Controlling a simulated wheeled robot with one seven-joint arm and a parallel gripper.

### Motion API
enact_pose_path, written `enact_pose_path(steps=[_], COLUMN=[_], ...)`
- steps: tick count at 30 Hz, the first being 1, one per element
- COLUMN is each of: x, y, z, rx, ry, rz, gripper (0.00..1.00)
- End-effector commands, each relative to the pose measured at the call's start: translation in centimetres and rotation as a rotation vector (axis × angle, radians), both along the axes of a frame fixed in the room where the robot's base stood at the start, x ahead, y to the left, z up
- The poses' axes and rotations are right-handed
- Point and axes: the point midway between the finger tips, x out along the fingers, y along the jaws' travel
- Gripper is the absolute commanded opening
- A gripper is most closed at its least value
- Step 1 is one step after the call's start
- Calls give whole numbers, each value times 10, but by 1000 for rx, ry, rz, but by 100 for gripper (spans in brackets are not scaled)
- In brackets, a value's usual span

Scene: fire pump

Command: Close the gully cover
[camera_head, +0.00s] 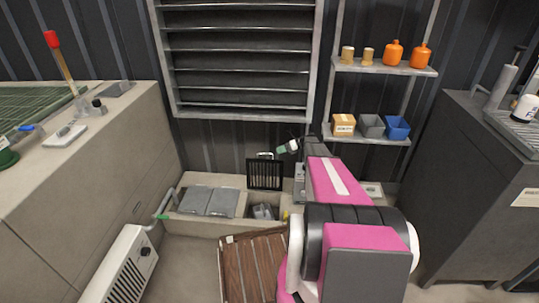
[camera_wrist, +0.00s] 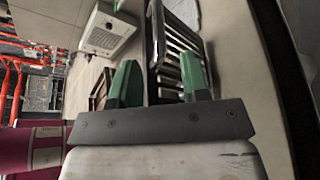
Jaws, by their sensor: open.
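The gully cover (camera_head: 265,174) is a black barred grate, standing upright at the back edge of an open gully (camera_head: 263,212) in the low concrete block. A light handle-like bar shows at its top. My gripper (camera_head: 285,149) is just above and right of the cover's upper right corner, with its green fingers apart. In the wrist view, my gripper (camera_wrist: 159,76) is open, and the cover's dark frame and bars (camera_wrist: 179,47) lie between and behind the fingers. I cannot tell whether a finger touches it. Nothing is visibly gripped.
Grey lids (camera_head: 208,201) cover the block left of the gully. A brown slatted crate (camera_head: 254,266) stands in front, near my arm. A white heater (camera_head: 122,268) is at lower left. A shelf (camera_head: 368,138) with small bins stands behind, and a dark cabinet (camera_head: 465,185) is at right.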

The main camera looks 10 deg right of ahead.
Motion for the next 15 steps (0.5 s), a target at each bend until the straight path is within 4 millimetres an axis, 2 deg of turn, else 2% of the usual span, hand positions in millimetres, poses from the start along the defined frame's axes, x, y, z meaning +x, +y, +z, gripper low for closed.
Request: enact_pose_path(steps=[15], x=[3], y=[62], z=[-19], rx=[-2], ry=[-3], rz=[1], gripper=[42])
